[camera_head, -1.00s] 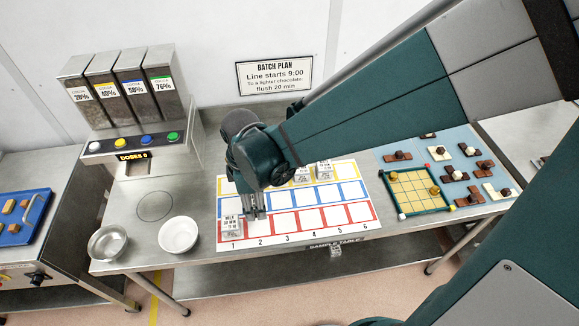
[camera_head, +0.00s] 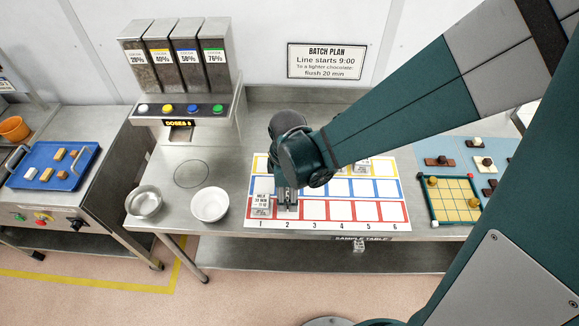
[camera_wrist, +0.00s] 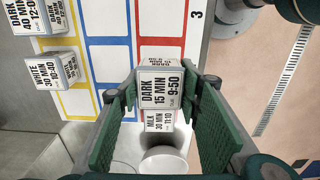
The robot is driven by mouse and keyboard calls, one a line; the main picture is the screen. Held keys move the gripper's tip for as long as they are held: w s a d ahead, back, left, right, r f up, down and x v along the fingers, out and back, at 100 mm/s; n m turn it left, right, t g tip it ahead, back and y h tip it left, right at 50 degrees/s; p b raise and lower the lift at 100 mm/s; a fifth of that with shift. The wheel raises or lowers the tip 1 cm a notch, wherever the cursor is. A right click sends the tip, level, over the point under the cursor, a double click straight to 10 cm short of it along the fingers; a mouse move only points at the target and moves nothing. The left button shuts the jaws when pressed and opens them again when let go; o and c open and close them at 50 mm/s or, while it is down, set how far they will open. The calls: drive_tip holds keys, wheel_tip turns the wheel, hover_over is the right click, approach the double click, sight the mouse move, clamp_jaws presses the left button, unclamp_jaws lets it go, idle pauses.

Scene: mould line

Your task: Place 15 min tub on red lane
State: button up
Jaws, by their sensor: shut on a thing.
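My gripper (camera_wrist: 167,92) is shut on a white tub (camera_wrist: 161,94) labelled DARK 15 MIN 9:50, with green fingers on both sides of it. In the head view my gripper (camera_head: 287,208) is at the red lane (camera_head: 341,210), over column 2. The tub looks upright; I cannot tell whether it touches the board. A MILK 30 MIN tub (camera_head: 261,206) stands in red cell 1, beside my gripper; it also shows in the wrist view (camera_wrist: 159,121). Red cells 3 to 6 are empty.
Other tubs stand in the yellow lane (camera_head: 362,167); a WHITE 30 MIN tub (camera_wrist: 59,69) shows in the wrist view. A white bowl (camera_head: 210,204) and a metal bowl (camera_head: 144,202) are left of the board. A chocolate game board (camera_head: 451,198) is at right.

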drive_tip(key=shift+f, duration=0.1)
idle(0.3)
drive_tip(key=shift+f, duration=2)
drive_tip(key=shift+f+b, duration=0.2)
drive_tip(key=shift+b, duration=0.15)
drive_tip(key=o, duration=0.9)
drive_tip(key=shift+o, duration=0.3)
drive_tip(key=shift+r, duration=0.2)
drive_tip(key=shift+r+p, duration=0.7)
drive_tip(key=shift+r, duration=5.3)
drive_tip(key=shift+d+r, duration=0.1)
